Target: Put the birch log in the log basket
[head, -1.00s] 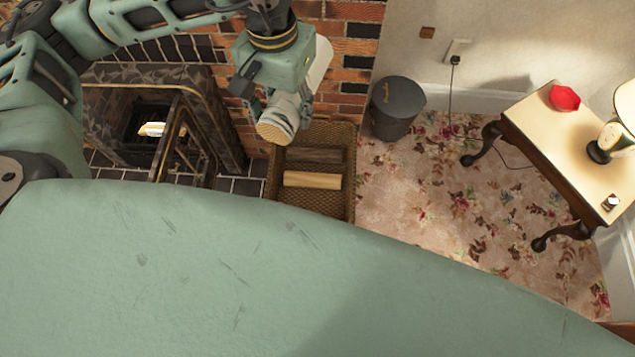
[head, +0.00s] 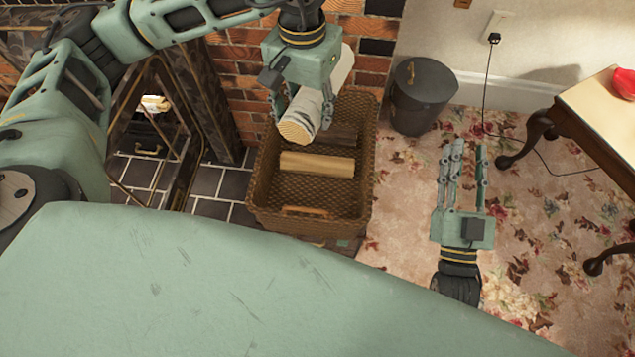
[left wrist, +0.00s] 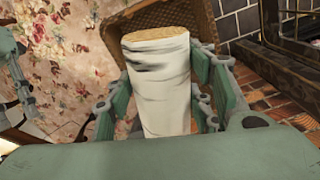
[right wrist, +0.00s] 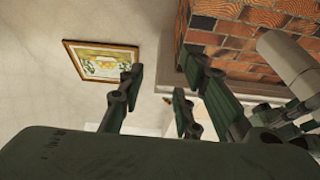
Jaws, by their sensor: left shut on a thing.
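My left gripper (head: 306,104) is shut on the white birch log (head: 318,108). It holds the log tilted above the far part of the wicker log basket (head: 262,195). In the left wrist view the birch log (left wrist: 162,90) is between the fingers (left wrist: 165,105), its cut end toward the basket (left wrist: 115,35). A pale split log (head: 317,164) and a darker log (head: 340,134) lie in the basket. My right gripper (head: 466,165) is open and empty above the carpet, to the right of the basket. In the right wrist view its fingers (right wrist: 155,105) are spread apart.
A dark lidded bucket (head: 423,97) stands right of the basket by the wall. A wooden table (head: 590,110) with a red object (head: 629,82) is at the right. The fireplace (head: 165,130) is at the left. Floral carpet (head: 400,200) lies open between basket and table.

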